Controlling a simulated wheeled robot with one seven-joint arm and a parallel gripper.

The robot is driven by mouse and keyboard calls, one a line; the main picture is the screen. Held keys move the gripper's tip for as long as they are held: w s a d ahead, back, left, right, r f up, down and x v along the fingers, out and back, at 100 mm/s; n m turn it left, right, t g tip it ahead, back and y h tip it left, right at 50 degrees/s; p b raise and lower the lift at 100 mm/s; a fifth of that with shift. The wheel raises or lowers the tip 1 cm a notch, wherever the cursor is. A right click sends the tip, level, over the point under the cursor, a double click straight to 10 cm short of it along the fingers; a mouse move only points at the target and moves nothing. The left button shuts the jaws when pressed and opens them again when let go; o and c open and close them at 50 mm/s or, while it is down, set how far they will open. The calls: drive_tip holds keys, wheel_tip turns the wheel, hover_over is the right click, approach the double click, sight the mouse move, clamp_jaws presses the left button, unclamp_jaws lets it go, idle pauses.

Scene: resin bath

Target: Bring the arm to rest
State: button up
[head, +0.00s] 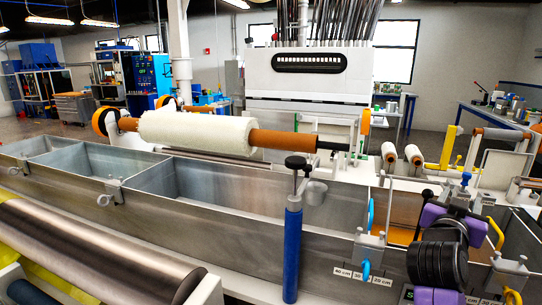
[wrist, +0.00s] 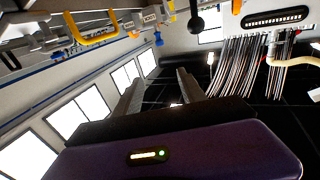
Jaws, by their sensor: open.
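My gripper (wrist: 160,88) shows in the wrist view as two grey fingers standing apart beyond a dark, purple-edged body. Nothing is between the fingers. The wrist view is strongly tilted, with windows and dark space behind the fingers. In the head view my purple and black arm (head: 440,252) is folded at the lower right, in front of the right end of the bath. I cannot make out the fingertips there. I cannot tell whether the arm touches anything.
A long metal resin bath (head: 230,231) crosses the head view. A white roll (head: 197,132) lies above it. A blue post (head: 292,250) stands in front of the bath, and a steel roller (head: 95,255) is at lower left. Yellow and blue handles are close around my arm.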

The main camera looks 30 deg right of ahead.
wheel_tip(320, 180, up, 3)
drive_tip(key=w+a+n+t, duration=0.2)
drive_tip(key=w+t, duration=0.1)
drive_tip(key=a+f+n+t+y, duration=0.4)
drive_tip(key=a+f+n+t, duration=0.15)
drive_tip(key=a, duration=0.55)
drive_tip(key=a+f+n+t+y, duration=0.4)
drive_tip(key=a+f+t, duration=0.15)
drive_tip(key=a, duration=0.65)
drive_tip(key=s+a+f+n+g+y, duration=0.1)
drive_tip(key=s+a+f+y, duration=0.2)
drive_tip(key=s+a, duration=0.3)
drive_tip(key=s+a+f+n+g+y, duration=0.1)
drive_tip(key=s+a+f+g+y, duration=0.1)
drive_tip(key=s+a+f, duration=0.4)
drive_tip(key=s+a+f+n+g+y, duration=0.1)
drive_tip(key=s+a+f+y, duration=0.3)
drive_tip(key=s, duration=1)
drive_tip(key=a+f, duration=0.1)
drive_tip(key=a, duration=0.2)
drive_tip(key=shift+a+g, duration=0.2)
drive_tip(key=shift+g, duration=0.1)
